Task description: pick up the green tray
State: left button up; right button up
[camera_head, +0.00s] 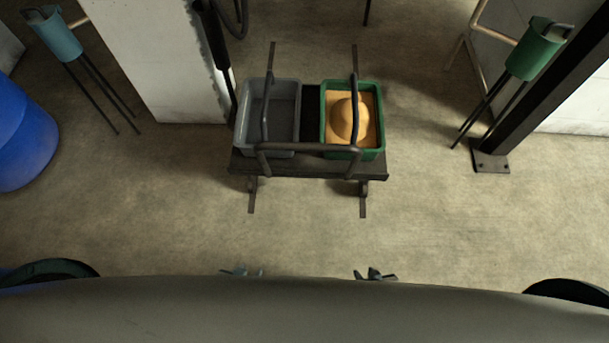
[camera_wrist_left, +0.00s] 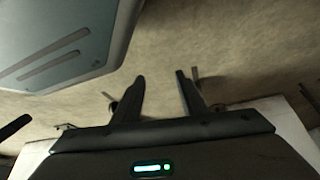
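The green tray (camera_head: 382,137) stands on the right side of a dark cart in the head view. It holds an orange-tan filling with a rounded orange dome, like a hard hat, on it. A cart handle bar crosses in front of part of the tray. My left gripper (camera_head: 241,271) is at the bottom of the head view, well short of the cart. The left wrist view shows its two fingers (camera_wrist_left: 160,88) apart with nothing between them. My right gripper (camera_head: 376,274) is at the bottom, below the tray and apart from it; its finger opening is too small to judge.
A grey tray (camera_head: 284,128) stands beside the green one on the cart (camera_head: 308,168), which has raised dark bars. A blue barrel (camera_head: 22,135) is at left. A steel post (camera_head: 540,85) and green canister stand (camera_head: 534,50) are at right. The floor before the cart is clear.

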aim_at(351, 112)
jog(key=i+l, duration=0.15)
jog(key=l, duration=0.15)
jog(key=i+l, duration=0.15)
jog(key=l, duration=0.15)
jog(key=i+l, duration=0.15)
jog(key=l, duration=0.2)
jog(key=i+l, duration=0.15)
jog(key=l, duration=0.15)
